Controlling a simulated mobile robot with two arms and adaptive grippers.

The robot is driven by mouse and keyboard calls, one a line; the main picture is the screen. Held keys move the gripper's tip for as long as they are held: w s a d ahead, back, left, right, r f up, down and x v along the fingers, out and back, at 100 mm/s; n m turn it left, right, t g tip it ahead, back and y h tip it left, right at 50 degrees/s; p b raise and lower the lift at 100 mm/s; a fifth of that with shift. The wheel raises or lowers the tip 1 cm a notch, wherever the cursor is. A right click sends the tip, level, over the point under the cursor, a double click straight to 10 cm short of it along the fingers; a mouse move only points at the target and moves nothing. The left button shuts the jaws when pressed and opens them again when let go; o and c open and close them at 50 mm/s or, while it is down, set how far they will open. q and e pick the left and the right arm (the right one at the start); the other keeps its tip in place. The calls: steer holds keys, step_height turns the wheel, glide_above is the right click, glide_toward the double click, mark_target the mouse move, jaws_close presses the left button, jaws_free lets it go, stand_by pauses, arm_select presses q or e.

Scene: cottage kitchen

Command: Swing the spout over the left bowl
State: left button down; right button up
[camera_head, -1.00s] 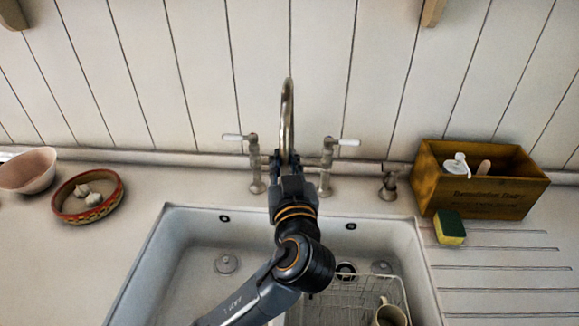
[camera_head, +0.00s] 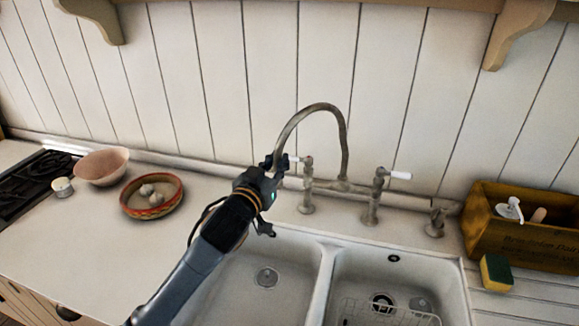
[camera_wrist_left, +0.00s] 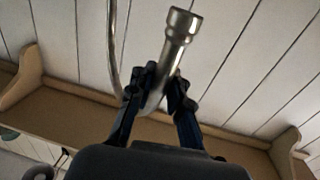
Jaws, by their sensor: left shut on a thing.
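The metal gooseneck spout (camera_head: 318,107) arches up from the tap between two white-handled valves and reaches to the left. Its outlet end hangs above the back of the left bowl (camera_head: 240,290) of the double sink. My left gripper (camera_head: 274,164) is shut on the spout near its outlet end. In the left wrist view both fingers (camera_wrist_left: 155,92) are around the spout tube (camera_wrist_left: 178,40), just by its flared tip. The right bowl (camera_head: 350,270) lies to the right of the divider. My right gripper is out of view.
A wire rack (camera_head: 392,316) sits in the right bowl. A wooden box (camera_head: 520,240) and a sponge (camera_head: 496,273) stand at the right. A patterned dish (camera_head: 150,208), a pink bowl (camera_head: 100,166) and a small jar (camera_head: 62,187) stand on the left counter.

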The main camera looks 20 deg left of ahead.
arm_select(q)
steer(key=shift+w+a, duration=0.35)
steer(key=shift+a, duration=0.2)
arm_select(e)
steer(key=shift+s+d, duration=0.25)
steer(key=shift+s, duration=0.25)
arm_select(q)
steer(key=shift+f, duration=0.1)
steer(key=c, duration=1.3)
jaws_free()
steer(key=shift+a, duration=0.1)
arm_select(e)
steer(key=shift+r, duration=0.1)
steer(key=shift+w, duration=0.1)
